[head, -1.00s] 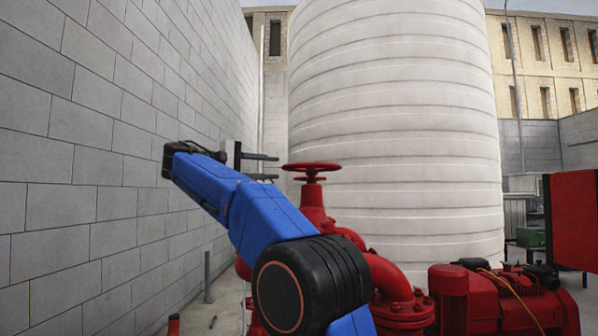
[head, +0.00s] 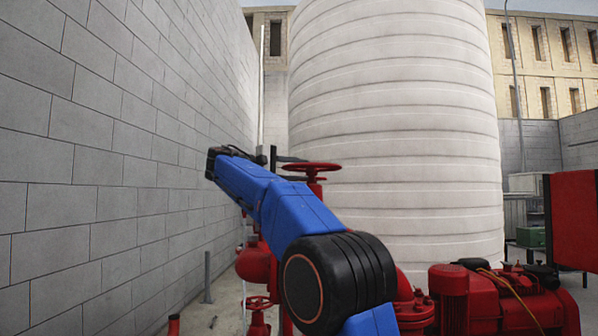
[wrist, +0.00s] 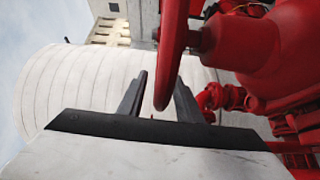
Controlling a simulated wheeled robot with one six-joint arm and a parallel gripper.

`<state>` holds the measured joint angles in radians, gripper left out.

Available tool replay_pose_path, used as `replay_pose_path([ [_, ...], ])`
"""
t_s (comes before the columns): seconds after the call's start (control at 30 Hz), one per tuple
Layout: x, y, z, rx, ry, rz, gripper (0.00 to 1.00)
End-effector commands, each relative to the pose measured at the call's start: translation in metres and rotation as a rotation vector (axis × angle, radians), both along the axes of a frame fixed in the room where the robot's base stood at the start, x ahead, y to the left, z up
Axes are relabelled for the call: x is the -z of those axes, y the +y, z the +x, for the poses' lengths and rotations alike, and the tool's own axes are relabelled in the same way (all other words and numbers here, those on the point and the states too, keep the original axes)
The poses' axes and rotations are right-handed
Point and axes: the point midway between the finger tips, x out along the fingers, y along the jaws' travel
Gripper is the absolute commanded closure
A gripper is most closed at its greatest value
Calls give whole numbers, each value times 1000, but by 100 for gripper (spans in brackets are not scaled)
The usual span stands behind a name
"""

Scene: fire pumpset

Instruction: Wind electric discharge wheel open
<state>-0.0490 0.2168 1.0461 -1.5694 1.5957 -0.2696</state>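The red discharge handwheel (head: 322,169) stands on a red upright valve behind my blue arm in the head view. My gripper (head: 284,168) is at the left edge of the wheel there, and my arm hides the valve body below. In the wrist view the wheel (wrist: 173,45) shows edge-on, and its rim reaches down between the two dark fingers of my gripper (wrist: 161,77). The fingers are apart, with a clear gap on the left of the rim. The right finger is close to the rim; I cannot tell whether it touches.
A block wall (head: 110,150) runs along the left. A large white ribbed tank (head: 400,130) stands behind the wheel. Red pump machinery (head: 500,300) and a red box (head: 574,220) are at the right.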

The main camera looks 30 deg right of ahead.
Motion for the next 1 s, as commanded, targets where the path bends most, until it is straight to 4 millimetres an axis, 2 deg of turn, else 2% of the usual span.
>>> replay_pose_path([
  [0.07,0,0,0,0,0,0,68],
  [0.2,0,0,0,0,0,0,99],
  [0.57,0,1,-1,-20,1,1,100],
  [1.0,0,13,-3,-193,-1,2,100],
])
